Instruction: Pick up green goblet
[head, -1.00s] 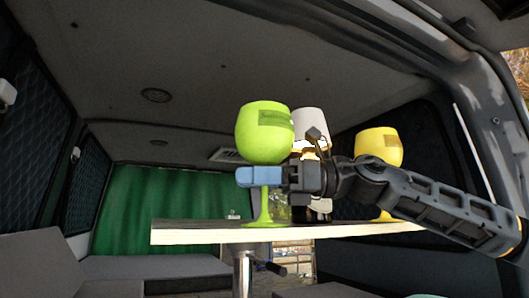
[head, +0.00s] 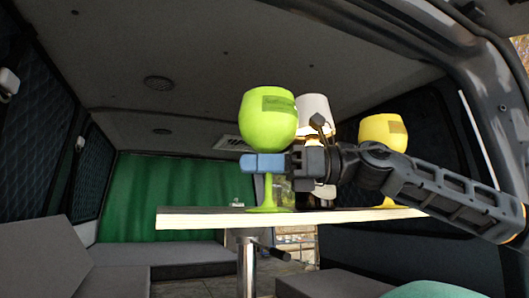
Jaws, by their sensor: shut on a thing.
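The green goblet (head: 267,118) stands upright at the front edge of the table (head: 190,218), its foot seen at the tabletop. I cannot tell whether the foot touches the table. My gripper (head: 264,163) reaches in from the right, with blue fingertips across the stem just below the bowl. It is shut on the green goblet. The fingers hide the upper stem.
A yellow goblet (head: 382,130) stands to the right, partly behind my arm. A white lamp-like thing (head: 313,112) is behind the green goblet, partly hidden. Grey benches (head: 40,255) lie at the left. The tabletop's left end is clear.

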